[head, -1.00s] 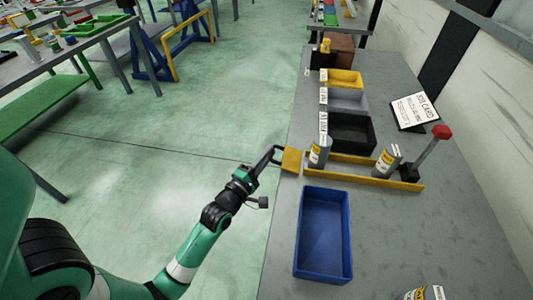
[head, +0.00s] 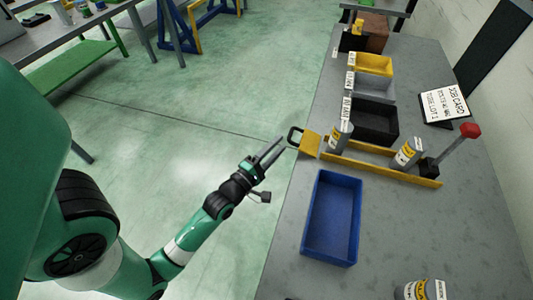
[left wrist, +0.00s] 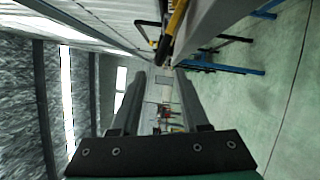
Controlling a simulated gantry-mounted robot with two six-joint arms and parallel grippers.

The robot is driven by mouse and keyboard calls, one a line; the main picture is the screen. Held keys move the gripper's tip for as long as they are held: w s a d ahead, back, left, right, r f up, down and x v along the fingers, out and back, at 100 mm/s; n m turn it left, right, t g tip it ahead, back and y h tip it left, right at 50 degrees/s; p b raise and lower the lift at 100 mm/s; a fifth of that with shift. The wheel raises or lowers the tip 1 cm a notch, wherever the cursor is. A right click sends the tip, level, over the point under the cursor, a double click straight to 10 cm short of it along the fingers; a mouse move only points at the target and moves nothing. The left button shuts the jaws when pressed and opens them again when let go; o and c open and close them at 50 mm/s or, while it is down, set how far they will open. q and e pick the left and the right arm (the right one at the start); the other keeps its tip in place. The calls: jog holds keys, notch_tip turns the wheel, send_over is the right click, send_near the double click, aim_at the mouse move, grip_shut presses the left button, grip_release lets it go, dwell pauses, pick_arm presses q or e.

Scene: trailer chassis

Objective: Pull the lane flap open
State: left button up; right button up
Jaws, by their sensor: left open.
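The lane flap (head: 308,145) is a yellow plate at the left end of the yellow-railed lane (head: 385,172), with a black loop handle (head: 294,137) on its outer side. The flap sticks out toward the bench's left edge, and its handle reaches past that edge. My left gripper (head: 280,147) is open and empty, just left of and below the handle in the head view, apart from it. In the left wrist view my gripper's fingers (left wrist: 160,76) are spread, with a yellow and black part beyond them that I cannot clearly make out. My right gripper is not in view.
Grey cans stand in the lane, one near the flap (head: 340,135) and one farther right (head: 408,152). A red-knobbed lever (head: 470,130) stands at the right end. A blue bin (head: 332,218) is in front, and a black bin (head: 375,122) behind.

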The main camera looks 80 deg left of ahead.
pick_arm(q)
jog(key=v, duration=0.6)
jog(key=shift+s, duration=0.1)
